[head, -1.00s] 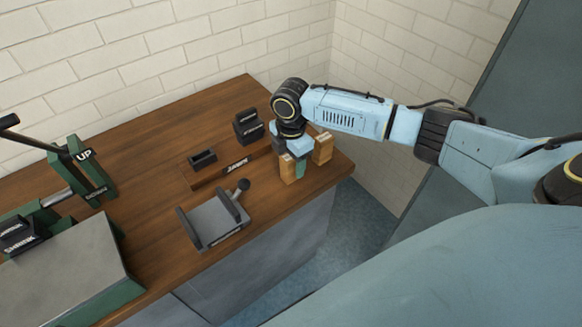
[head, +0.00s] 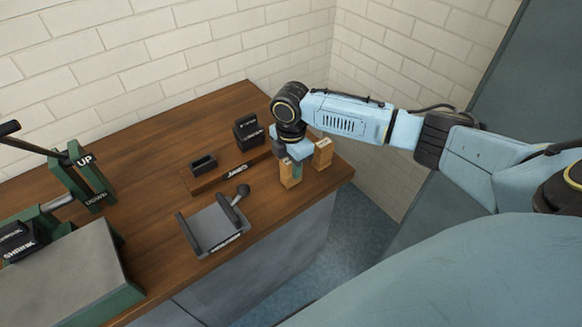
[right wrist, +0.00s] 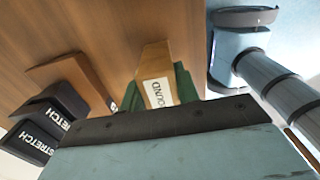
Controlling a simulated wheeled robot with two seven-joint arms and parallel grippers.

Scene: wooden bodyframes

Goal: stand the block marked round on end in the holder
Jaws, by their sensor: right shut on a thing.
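The wooden block marked round (right wrist: 157,88) stands upright between the green fingers of my right gripper (right wrist: 165,85) in the right wrist view. Its pale label shows "OUND"; the first letter is hidden. In the head view my right gripper (head: 297,168) points down at the table's right end, shut on this block (head: 288,174). A grey holder (head: 216,226) with dark side walls and a knob sits to the left and nearer. Its front label is too small to read, and it looks empty. My left gripper is not in view.
Another wooden block (head: 323,153) stands just right of the gripper. A board marked JAWS (head: 222,178) carries an empty black socket (head: 203,164) and black pieces marked STRETCH (right wrist: 40,138). A green machine (head: 88,180) with a lever stands left. The table's front edge is close.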

